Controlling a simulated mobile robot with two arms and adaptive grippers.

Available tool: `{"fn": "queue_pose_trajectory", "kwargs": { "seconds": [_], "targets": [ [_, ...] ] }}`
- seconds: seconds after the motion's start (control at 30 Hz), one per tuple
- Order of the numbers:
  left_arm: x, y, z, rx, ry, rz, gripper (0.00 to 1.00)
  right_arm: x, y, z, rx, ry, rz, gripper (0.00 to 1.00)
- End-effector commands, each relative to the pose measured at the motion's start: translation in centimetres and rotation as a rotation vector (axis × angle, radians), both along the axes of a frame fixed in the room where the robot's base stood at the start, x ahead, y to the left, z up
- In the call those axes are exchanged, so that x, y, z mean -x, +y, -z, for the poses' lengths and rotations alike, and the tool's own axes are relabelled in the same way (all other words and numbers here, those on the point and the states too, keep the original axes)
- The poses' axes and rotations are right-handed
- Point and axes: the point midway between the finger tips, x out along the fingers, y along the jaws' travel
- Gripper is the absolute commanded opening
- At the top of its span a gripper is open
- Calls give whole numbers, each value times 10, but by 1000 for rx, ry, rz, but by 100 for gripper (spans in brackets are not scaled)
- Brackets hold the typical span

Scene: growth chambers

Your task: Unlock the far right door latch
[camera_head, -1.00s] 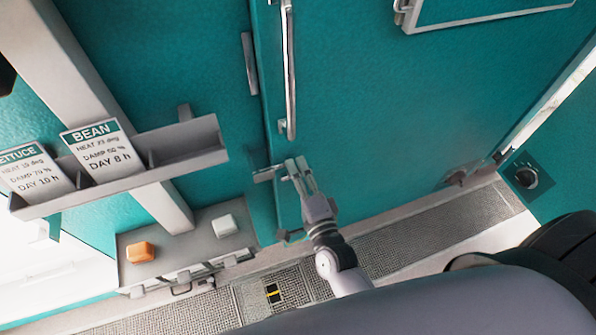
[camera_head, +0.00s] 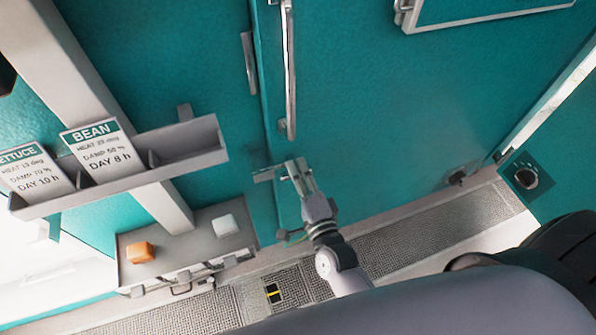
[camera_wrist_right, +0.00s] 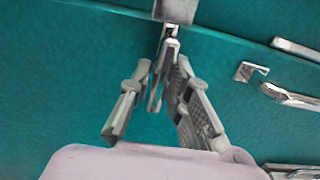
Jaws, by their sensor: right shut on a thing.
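The teal door (camera_head: 400,110) fills the middle and right of the head view, with a long vertical metal handle (camera_head: 289,70). A small metal latch (camera_head: 266,173) sits low at the door's left edge. My right gripper (camera_head: 295,168) is at this latch, shut on its lever. In the right wrist view, the gripper's fingers (camera_wrist_right: 165,75) close around the metal latch lever (camera_wrist_right: 168,45), and a metal block (camera_wrist_right: 175,10) shows at the top edge. The fingers partly hide the lever. My left gripper is not in view.
A grey card rack (camera_head: 185,148) with BEAN and LETTUCE cards is at left. Below it a ledge carries an orange block (camera_head: 140,252) and a white block (camera_head: 225,225). A round knob (camera_head: 526,178) is on a teal panel at right. A grated strip (camera_head: 430,237) runs along the floor.

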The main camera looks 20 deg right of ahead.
Motion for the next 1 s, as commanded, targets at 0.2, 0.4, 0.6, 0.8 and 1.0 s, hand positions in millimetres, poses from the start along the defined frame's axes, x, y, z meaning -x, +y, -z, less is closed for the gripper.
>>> {"fn": "queue_pose_trajectory", "kwargs": {
  "seconds": [0.2, 0.4, 0.6, 0.8, 1.0],
  "targets": [
    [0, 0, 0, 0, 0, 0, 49, 0, 0, 1, -55, 3, -1, 0],
    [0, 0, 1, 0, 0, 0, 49, 0, 1, 2, -182, 8, -2, 0],
    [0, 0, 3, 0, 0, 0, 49, 0, 1, 2, -361, 12, -2, 0],
    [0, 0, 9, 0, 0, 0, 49, 0, 1, 4, -554, 20, -2, 0],
    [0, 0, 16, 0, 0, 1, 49, 0, 2, 4, -745, 26, -2, 0]
  ]
}}
